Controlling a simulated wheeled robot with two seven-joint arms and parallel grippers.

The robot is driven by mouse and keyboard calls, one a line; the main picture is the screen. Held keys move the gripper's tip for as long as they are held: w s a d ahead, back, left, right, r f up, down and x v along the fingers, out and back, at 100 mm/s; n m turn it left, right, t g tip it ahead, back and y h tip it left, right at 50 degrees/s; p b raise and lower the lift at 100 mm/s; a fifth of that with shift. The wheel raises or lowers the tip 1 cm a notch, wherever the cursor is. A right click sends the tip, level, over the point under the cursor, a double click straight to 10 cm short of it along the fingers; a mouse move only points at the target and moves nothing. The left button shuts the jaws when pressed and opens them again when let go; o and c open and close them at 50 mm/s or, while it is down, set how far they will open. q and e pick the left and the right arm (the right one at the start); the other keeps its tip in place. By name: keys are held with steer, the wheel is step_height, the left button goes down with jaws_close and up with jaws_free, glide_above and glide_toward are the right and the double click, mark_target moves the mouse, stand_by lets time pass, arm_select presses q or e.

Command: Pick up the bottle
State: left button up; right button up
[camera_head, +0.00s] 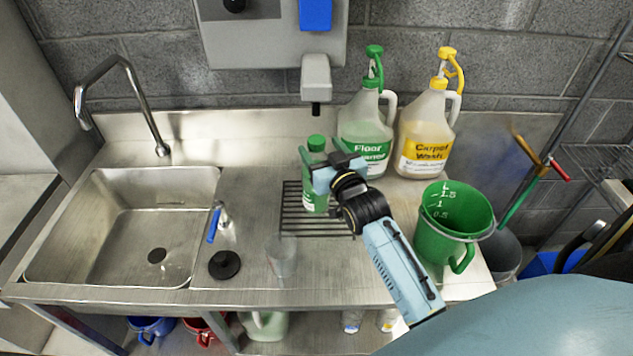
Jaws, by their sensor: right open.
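A small green bottle (316,144) with a green cap and a pale label stands upright on the ribbed drain area of the steel counter, right of the sink. My right gripper (312,168) reaches in from the lower right and is at the bottle's upper body. Its jaws are open and appear to lie on either side of the bottle; whether they touch it cannot be told. The gripper hides part of the bottle's right side. My left gripper is not in view.
Two large pump jugs, Floor Cleaner (365,130) and Carpet Wash (427,135), stand behind and right. A green measuring bucket (450,245) stands at the right. A clear cup (281,255), black plug (224,265) and blue-handled tap (214,222) are in front, near the sink (100,245).

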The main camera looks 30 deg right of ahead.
mark_target(313, 136)
steer(key=w, duration=0.3)
steer(key=shift+w+d+r, duration=0.25)
steer(key=shift+w+r, duration=0.05)
steer(key=shift+w, duration=0.1)
steer(key=shift+w+d+f, duration=0.1)
steer(key=shift+w, duration=0.45)
steer(key=shift+c, duration=0.3)
jaws_close()
